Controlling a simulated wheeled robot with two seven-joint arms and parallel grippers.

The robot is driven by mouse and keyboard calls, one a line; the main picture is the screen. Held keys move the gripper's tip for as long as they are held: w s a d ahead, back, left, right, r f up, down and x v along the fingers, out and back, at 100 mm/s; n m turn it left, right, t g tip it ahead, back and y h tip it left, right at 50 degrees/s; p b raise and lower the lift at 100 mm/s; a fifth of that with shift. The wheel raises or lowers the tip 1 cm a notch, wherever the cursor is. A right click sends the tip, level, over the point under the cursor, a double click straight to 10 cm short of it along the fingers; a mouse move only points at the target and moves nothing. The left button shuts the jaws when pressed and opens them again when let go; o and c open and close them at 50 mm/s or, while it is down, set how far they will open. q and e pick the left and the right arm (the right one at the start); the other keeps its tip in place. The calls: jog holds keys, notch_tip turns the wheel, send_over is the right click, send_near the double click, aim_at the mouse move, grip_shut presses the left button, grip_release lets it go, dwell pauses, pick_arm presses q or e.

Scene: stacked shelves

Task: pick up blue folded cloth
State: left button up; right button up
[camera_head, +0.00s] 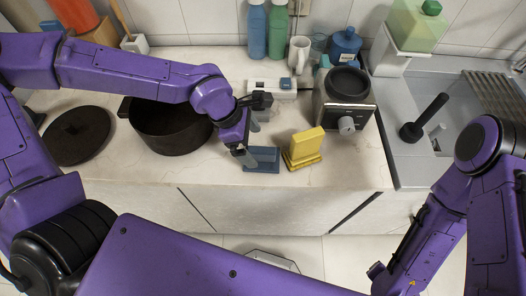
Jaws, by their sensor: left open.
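The blue folded cloth (263,160) lies near the front edge of the counter, in the middle of the view. My left gripper (246,150) is over its left end, pointing down, with its jaws open. The wrist covers part of the cloth's surroundings, and I cannot tell whether the fingers touch the cloth. My right arm comes in at the right, low in front of the counter; its gripper (376,270) is only partly seen near the bottom edge, and its jaws are not clear.
A yellow folded cloth (304,148) stands just right of the blue one. A black pot (168,128) and its lid (77,136) are at the left. A black-and-silver appliance (345,103) stands behind right. A sink (432,150) with a black plunger-like tool (425,118) is at the right.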

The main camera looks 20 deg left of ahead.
aim_at(258, 149)
pick_arm(q)
jog(key=x, duration=0.6)
jog(key=shift+w+d+f, duration=0.1)
jog(key=shift+d, duration=0.25)
jog(key=shift+c, duration=0.7)
jog(key=c, duration=0.8)
